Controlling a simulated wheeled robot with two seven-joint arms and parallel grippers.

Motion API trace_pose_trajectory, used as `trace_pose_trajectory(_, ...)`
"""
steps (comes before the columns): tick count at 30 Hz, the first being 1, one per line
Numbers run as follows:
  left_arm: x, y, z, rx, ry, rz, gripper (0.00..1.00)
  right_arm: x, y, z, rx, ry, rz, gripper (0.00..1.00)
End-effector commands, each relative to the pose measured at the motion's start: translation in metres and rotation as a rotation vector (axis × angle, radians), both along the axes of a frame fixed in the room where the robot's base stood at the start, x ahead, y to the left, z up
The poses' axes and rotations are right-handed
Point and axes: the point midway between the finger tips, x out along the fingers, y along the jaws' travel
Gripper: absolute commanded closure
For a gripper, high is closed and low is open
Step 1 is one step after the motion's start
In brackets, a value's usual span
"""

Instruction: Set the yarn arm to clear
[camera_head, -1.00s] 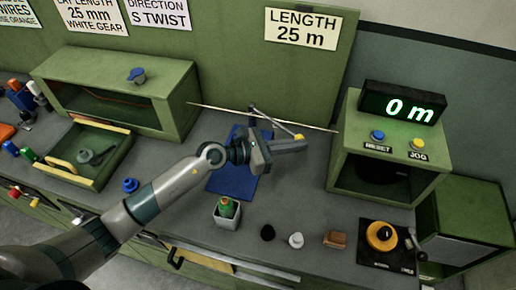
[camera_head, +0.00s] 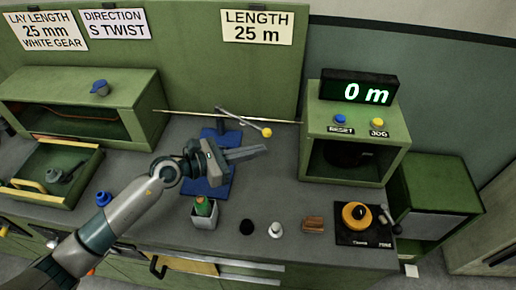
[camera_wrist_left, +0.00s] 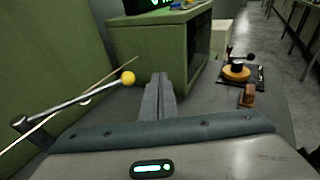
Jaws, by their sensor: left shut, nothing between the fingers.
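The yarn arm is a thin metal rod (camera_head: 243,121) with a yellow ball (camera_head: 267,132) at its tip, pivoting on a dark post (camera_head: 221,124) above a blue plate (camera_head: 218,182). In the head view it slants to the lower right. The left wrist view shows the rod (camera_wrist_left: 75,101) with its yellow ball (camera_wrist_left: 128,78) left of my fingers. My left gripper (camera_head: 262,151) is shut and empty, just in front of the ball, with a small visible gap. Its fingers also show in the left wrist view (camera_wrist_left: 158,85). My right gripper is out of view. I see no "clear" mark.
A green counter box (camera_head: 308,150) with a display reading 0 m (camera_head: 357,91) stands to the right. A yellow dial (camera_head: 355,214), a brown block (camera_head: 314,224) and a grey cup (camera_head: 204,218) sit in front. A pale stick (camera_head: 180,114) lies behind the arm.

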Motion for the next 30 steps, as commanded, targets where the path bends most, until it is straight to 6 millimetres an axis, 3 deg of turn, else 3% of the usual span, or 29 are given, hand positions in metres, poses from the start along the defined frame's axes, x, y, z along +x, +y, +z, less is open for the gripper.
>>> trace_pose_trajectory(13, -0.055, 0.025, 0.009, 0.001, 0.000, -0.001, 1.00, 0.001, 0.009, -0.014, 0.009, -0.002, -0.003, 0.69)
trace_pose_trajectory(27, -0.065, 0.030, 0.013, 0.001, 0.000, 0.000, 1.00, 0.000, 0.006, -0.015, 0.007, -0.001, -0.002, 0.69)
trace_pose_trajectory(28, -0.065, 0.030, 0.013, 0.001, 0.000, 0.000, 1.00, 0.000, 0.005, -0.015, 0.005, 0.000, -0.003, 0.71)
trace_pose_trajectory(30, -0.065, 0.030, 0.014, 0.000, 0.000, 0.000, 1.00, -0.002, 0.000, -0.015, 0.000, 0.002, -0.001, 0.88)
